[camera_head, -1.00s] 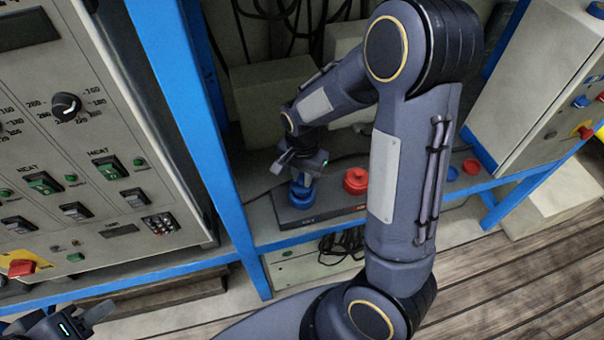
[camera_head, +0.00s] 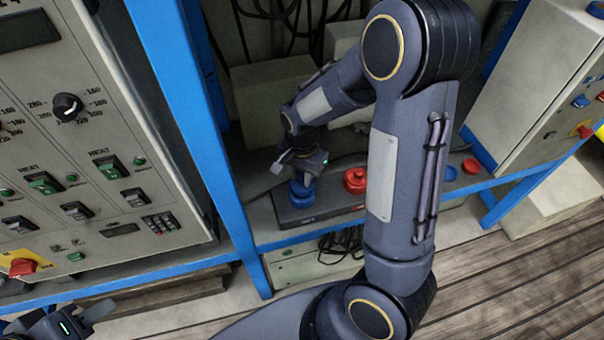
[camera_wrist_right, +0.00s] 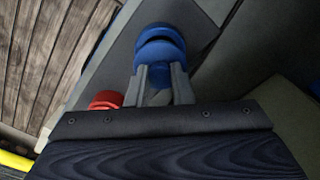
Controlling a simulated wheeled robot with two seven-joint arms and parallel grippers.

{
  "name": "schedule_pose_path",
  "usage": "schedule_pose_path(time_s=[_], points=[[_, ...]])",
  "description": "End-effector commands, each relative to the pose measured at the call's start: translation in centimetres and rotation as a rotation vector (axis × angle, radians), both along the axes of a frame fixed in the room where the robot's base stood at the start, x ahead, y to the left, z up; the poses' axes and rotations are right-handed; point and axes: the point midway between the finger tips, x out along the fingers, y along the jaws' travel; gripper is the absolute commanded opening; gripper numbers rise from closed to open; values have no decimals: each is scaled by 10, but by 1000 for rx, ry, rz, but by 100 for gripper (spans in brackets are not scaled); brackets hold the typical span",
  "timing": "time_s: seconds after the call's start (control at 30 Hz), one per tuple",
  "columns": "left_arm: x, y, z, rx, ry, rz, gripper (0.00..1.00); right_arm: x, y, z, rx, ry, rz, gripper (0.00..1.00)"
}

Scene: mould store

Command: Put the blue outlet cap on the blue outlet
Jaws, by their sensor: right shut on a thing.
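The blue outlet (camera_head: 302,196) stands on a dark grey block on the shelf. My right gripper (camera_head: 302,174) points down over it, its fingers shut on a blue piece, which I take for the blue outlet cap (camera_wrist_right: 160,70). In the right wrist view this piece sits between the fingertips, in line with a wider blue round part (camera_wrist_right: 160,40). Cap and outlet look touching or nearly so; I cannot tell whether the cap is seated. My left gripper (camera_head: 92,316) is partly in view at the bottom left corner, away from the block; its opening is unclear.
A red outlet (camera_head: 356,180) stands beside the blue one on the same block (camera_head: 325,212). A loose blue round piece (camera_head: 451,173) and a red one (camera_head: 472,166) lie further right. A blue frame post (camera_head: 205,140) stands left. Cables hang behind.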

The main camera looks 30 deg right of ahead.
Motion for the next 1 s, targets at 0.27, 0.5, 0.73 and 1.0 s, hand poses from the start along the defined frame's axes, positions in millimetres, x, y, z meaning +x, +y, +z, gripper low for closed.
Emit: schedule_pose_path(time_s=[0.27, 0.5, 0.73, 1.0], points=[[0, 0, -1, 0, 0, 0, 36, 0, 0, -2, 0, 0, 0, 0], [0, 0, -6, 0, 0, 0, 36, 0, 0, -8, 0, 0, 0, 0], [0, 0, -10, 0, 0, 0, 36, 0, 0, -13, 0, 0, -1, 0], [0, 0, -12, 0, 0, 0, 36, 0, 0, -16, 0, 0, -1, 0]])
